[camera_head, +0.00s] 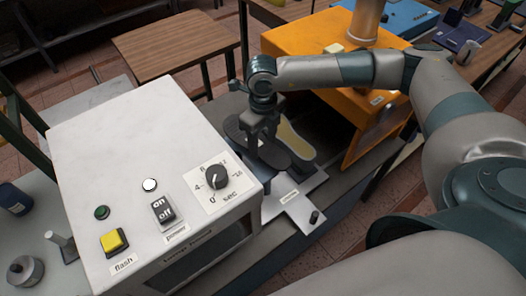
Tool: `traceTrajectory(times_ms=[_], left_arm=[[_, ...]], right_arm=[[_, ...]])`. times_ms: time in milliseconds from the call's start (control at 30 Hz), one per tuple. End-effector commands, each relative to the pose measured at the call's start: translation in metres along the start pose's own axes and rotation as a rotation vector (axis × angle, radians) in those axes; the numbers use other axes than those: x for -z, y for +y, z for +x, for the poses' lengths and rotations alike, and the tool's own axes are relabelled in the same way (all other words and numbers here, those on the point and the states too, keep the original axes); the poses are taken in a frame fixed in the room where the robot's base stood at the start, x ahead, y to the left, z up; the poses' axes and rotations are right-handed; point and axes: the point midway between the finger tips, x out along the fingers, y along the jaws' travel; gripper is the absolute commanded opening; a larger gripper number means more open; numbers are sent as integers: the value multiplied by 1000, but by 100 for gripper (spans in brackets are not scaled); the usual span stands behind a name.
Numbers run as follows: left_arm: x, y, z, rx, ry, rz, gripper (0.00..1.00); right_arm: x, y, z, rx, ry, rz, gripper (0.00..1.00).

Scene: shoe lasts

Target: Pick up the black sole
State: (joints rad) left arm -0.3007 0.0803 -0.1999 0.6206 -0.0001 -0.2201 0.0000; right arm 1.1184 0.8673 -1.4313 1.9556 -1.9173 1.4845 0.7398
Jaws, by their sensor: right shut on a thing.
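The black sole (274,154) is a dark, flat, elongated piece at the middle of the head view, between the white machine and the orange machine. My right gripper (262,135) reaches down over it from above and is shut on it. The fingers and wrist hide part of the sole, and I cannot tell whether it is clear of the surface below. A second sole-shaped piece with a yellowish top (297,142) lies just to the right of the gripper. My left gripper is not in view.
The white machine (130,130) with a dial and buttons stands close on the left. The orange machine (290,42) stands behind and right. A metal plate (297,203) with a black knob lies in front of the sole. A wooden table (180,45) is at the back.

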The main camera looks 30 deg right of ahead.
Motion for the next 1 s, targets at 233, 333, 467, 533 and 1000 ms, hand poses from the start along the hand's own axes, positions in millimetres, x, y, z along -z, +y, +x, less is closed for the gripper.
traceTrajectory(times_ms=[233, 333, 467, 533, 1000], left_arm=[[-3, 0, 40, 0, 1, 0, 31], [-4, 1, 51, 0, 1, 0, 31], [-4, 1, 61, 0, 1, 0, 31], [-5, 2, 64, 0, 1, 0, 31], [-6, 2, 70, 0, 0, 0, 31]], right_arm=[[24, -44, -28, 2, -4, 4, 22], [34, -62, -40, 1, -2, 5, 22], [44, -80, -55, 2, -2, 4, 21], [49, -87, -61, 0, -1, 3, 21], [57, -102, -75, -1, 0, -1, 21]])
